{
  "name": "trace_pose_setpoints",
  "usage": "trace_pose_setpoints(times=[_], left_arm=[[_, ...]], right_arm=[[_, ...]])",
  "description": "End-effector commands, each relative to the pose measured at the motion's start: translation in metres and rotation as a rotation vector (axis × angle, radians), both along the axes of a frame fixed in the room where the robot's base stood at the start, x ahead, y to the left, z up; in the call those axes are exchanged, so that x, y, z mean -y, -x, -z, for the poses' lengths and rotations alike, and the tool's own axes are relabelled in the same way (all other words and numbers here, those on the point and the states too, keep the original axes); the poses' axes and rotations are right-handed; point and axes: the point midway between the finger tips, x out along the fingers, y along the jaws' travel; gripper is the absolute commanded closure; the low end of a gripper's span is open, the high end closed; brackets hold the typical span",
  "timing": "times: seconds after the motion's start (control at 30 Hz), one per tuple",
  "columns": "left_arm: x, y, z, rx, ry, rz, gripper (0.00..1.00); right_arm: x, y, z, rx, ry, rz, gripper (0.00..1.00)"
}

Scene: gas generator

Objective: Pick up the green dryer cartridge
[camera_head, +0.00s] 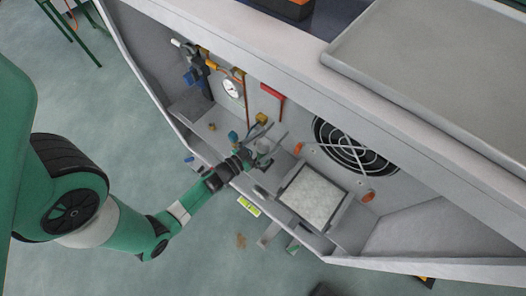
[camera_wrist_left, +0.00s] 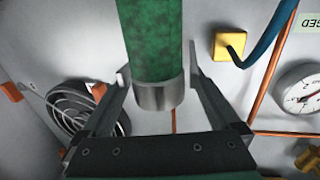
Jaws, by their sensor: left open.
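The green dryer cartridge (camera_wrist_left: 150,38) is a mottled green cylinder with a metal end cap (camera_wrist_left: 160,97) in the left wrist view, coming down from the top edge. My left gripper (camera_wrist_left: 160,78) is open, with one finger on each side of the cartridge near the cap. Whether either finger touches it I cannot tell. In the head view my left gripper (camera_head: 268,138) reaches inside the grey cabinet (camera_head: 195,110), near its back panel. The cartridge is not clear to make out there. My right gripper is not in view.
A round fan grille (camera_head: 355,146) is on the back panel, with a white filter panel (camera_head: 312,195) in front. A pressure gauge (camera_head: 232,88), valves and copper pipes lie to the left. A blue hose (camera_wrist_left: 268,45) meets a yellow fitting (camera_wrist_left: 230,46) close to the cartridge.

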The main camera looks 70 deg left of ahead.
Motion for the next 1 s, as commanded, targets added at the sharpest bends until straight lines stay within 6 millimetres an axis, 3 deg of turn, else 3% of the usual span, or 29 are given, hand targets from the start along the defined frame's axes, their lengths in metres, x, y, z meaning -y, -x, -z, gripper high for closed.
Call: trace_pose_setpoints(times=[0.1, 0.33, 0.87, 1.0], left_arm=[[-0.0043, -0.013, 0.0012, 0.001, 0.0, 0.002, 0.04], [-0.0054, -0.0142, -0.0002, -0.001, 0.001, -0.001, 0.04], [-0.0052, -0.0138, 0.0, -0.001, 0.001, -0.001, 0.99], [-0.0052, -0.0138, 0.0001, -0.001, 0.001, -0.001, 1.0]], right_arm=[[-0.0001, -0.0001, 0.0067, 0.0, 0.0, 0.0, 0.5], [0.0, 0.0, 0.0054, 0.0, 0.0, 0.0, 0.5], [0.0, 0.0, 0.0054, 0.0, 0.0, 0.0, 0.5], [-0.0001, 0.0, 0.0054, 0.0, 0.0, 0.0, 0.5]])
